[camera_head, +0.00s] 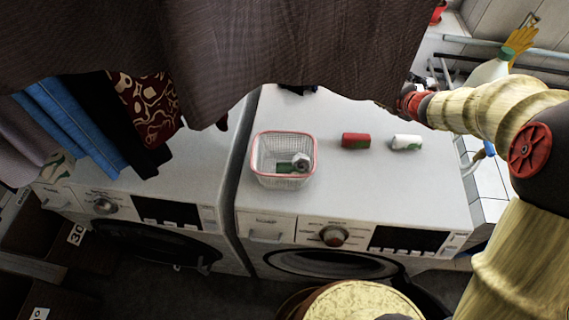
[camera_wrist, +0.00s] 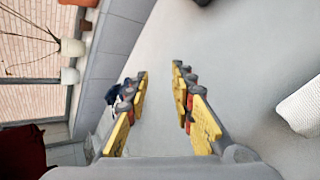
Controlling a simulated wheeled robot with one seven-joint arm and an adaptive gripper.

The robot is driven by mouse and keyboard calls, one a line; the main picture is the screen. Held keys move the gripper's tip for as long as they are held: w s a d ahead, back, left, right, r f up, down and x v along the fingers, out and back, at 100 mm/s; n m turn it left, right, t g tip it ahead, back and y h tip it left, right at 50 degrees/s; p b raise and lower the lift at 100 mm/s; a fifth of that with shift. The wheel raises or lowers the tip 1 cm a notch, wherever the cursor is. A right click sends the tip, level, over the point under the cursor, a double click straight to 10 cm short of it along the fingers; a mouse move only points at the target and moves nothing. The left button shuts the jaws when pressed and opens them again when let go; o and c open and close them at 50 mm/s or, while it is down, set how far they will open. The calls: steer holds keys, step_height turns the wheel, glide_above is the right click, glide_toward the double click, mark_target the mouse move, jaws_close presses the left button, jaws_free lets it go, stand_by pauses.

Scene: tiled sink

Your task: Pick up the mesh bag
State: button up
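I see no clear mesh bag. A white mesh basket (camera_head: 262,160) with a pink-red rim stands on the right washing machine, with a green-and-white item (camera_head: 294,165) inside. A white textured thing (camera_wrist: 303,106) shows at the right edge of the wrist view; I cannot tell what it is. My gripper (camera_head: 390,108) is above the back right of the machine top, partly hidden by hanging cloth in the head view. In the wrist view my gripper (camera_wrist: 160,70) has its fingers apart, with nothing between them.
A red roll (camera_head: 355,141) and a white-green roll (camera_head: 407,142) lie on the machine top (camera_head: 370,190). Dark cloth (camera_head: 300,40) hangs over the back. A white bottle (camera_head: 488,70) stands at the right. A dark-blue item (camera_wrist: 118,93) is beside the left finger.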

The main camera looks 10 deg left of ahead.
steer(key=s+a+f+n+g+y, duration=0.2)
steer(key=a+n+y, duration=0.2)
steer(key=a+n, duration=0.4)
steer(key=n+g+y, duration=0.6)
steer(key=n+g, duration=0.4)
steer(key=n, duration=1)
glide_toward(285, 134)
steer(key=b+x, duration=0.1)
steer(key=x, duration=0.9)
steer(key=shift+a+f, duration=0.1)
steer(key=shift+f, duration=0.05)
steer(key=shift+c, duration=0.6)
jaws_close()
